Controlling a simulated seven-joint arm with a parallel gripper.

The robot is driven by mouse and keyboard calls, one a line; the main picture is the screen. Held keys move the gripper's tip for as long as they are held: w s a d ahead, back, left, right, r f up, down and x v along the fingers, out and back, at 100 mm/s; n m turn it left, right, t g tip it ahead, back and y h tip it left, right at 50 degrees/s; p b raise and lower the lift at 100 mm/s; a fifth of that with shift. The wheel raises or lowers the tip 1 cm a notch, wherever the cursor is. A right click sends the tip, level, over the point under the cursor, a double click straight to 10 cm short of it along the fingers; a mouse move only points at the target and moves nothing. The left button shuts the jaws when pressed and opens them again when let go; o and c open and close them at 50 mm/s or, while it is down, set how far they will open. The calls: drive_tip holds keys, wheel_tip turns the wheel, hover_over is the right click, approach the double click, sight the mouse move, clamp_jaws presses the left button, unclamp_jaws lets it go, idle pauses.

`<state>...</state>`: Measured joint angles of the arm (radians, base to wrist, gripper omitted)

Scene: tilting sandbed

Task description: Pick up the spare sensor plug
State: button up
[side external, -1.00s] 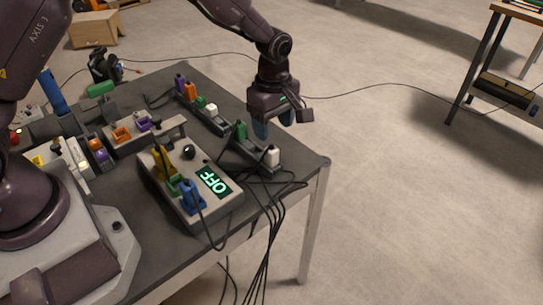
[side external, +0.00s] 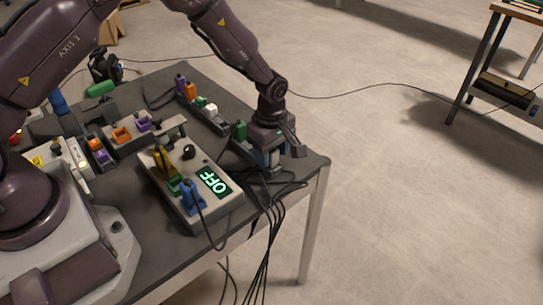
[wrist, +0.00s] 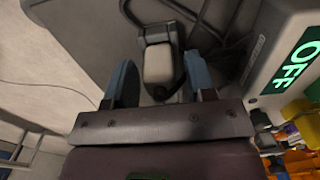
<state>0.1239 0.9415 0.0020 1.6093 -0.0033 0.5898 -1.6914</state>
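A white plug (wrist: 158,64) stands at the near end of a dark rack; no label tells whether it is the spare sensor plug. In the wrist view it lies between the two blue fingers of my gripper (wrist: 160,78), with gaps on both sides. In the side view my gripper (side external: 268,158) is low over that rack end and hides most of the plug. The fingers are open. A dark cable runs beside the plug. A green plug (side external: 240,131) stands in the same rack, left of my gripper.
A grey box with a lit OFF display (side external: 213,181) and coloured plugs stands left of my gripper. Another rack holds purple, orange, green and white plugs (side external: 211,111). Dark cables (side external: 268,215) hang over the table's front edge. The table corner (side external: 322,162) is close on the right.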

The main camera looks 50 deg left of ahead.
drive_tip(key=c, duration=0.8)
drive_tip(key=shift+r, duration=0.1)
drive_tip(key=shift+r, duration=0.55)
drive_tip(key=s+a+r, duration=0.2)
drive_tip(key=s+r, duration=0.9)
drive_tip(key=s, duration=0.2)
drive_tip(key=s+a+f, duration=0.1)
drive_tip(key=s+a, duration=0.3)
drive_tip(key=s, duration=0.3)
drive_tip(key=shift+s+f, duration=0.25)
drive_tip(key=shift+f, duration=0.05)
